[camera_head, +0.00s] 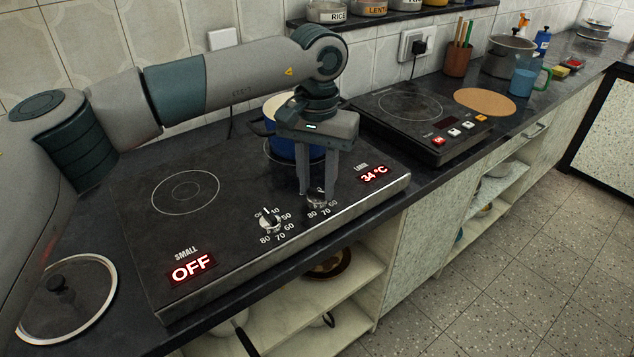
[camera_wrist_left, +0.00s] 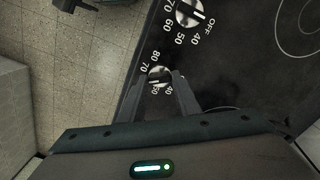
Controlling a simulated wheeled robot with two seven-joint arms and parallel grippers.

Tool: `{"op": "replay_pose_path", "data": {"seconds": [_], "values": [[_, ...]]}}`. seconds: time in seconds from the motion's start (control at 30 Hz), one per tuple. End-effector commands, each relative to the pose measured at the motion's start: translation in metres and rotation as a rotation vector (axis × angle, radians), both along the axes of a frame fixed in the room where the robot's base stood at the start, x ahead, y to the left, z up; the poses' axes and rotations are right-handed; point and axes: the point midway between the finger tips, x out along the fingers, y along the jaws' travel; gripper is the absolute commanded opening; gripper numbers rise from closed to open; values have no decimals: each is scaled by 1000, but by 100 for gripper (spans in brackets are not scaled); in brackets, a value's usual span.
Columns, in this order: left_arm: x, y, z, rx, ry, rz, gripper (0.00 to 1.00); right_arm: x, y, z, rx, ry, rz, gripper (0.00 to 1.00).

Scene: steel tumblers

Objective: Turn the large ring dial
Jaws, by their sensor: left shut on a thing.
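The large ring dial (camera_head: 317,199) is a small silver knob with numbers around it, on the black cooktop (camera_head: 140,245) beside a red display (camera_head: 374,174) reading 34 °C under the word LARGE. My left gripper (camera_head: 318,196) points down at the dial and is shut on it. In the left wrist view the dial (camera_wrist_left: 159,76) sits between the fingertips of the left gripper (camera_wrist_left: 162,80). The small ring dial (camera_head: 269,222) is to its left, with its display (camera_head: 191,267) reading OFF. My right gripper is not in view.
A blue pot (camera_head: 284,147) stands behind my left gripper, partly hidden. A glass lid (camera_head: 66,298) lies at the lower left. A second black cooker (camera_head: 418,120) stands to the right. Open shelves (camera_head: 300,304) are below the counter.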

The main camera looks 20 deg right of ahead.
Motion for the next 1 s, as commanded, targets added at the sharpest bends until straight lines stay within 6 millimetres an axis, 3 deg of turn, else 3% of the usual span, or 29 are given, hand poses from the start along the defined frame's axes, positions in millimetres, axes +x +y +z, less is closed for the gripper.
{"op": "replay_pose_path", "data": {"seconds": [0.5,1.0], "values": [[1,0,2,-3,-4,-434,7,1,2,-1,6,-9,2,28],[1,0,2,-3,-4,-555,7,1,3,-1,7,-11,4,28]]}}
